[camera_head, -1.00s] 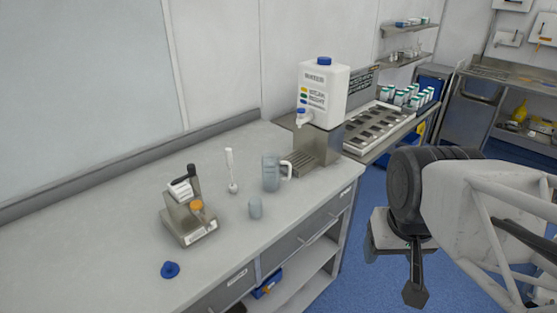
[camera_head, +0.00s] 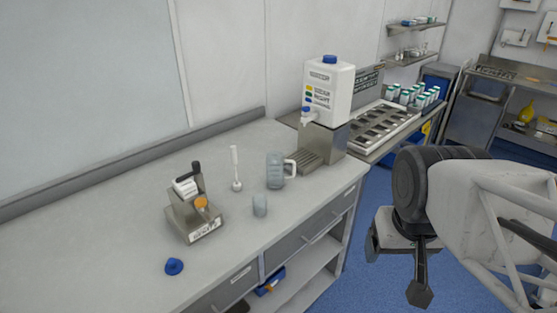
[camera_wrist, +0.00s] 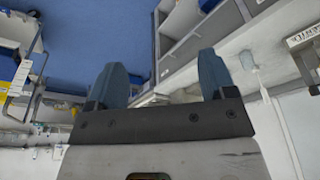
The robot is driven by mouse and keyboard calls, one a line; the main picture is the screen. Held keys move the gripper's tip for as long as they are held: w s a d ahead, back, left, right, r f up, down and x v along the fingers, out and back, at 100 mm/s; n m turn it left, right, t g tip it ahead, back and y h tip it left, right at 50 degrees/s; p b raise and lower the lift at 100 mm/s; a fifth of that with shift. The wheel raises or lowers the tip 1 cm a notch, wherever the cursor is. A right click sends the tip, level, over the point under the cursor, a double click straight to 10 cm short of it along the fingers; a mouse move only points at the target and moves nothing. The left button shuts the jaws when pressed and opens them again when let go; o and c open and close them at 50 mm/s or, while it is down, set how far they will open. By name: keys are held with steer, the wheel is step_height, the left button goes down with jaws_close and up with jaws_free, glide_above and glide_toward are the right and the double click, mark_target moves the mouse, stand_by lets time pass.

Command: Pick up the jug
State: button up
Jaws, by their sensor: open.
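The jug (camera_head: 274,171) stands upright on the grey worktop, a see-through bluish grey vessel with a pale handle on its right side. It is just left of the dispenser's metal stand. My gripper (camera_head: 420,280) hangs over the blue floor, right of the worktop and well apart from the jug. In the wrist view my gripper's two blue fingers (camera_wrist: 162,75) are spread with nothing between them.
A small cup (camera_head: 260,205), a white brush-like tool (camera_head: 236,170), a metal holder (camera_head: 194,212) and a blue cap (camera_head: 174,266) share the worktop. The white dispenser (camera_head: 328,90) stands behind the jug, to the right. The worktop's left part is clear.

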steer(key=shift+o, duration=1.1)
steer(key=m+t+y, duration=0.3)
steer(key=m+y, duration=0.9)
steer(key=m, duration=1.1)
glide_above(281, 171)
steer(key=s+d, duration=0.1)
steer(key=d, duration=0.5)
step_height(281, 171, down, 9)
steer(key=shift+a+r, duration=0.15)
steer(key=shift+a, duration=0.1)
steer(key=shift+x, duration=1.3)
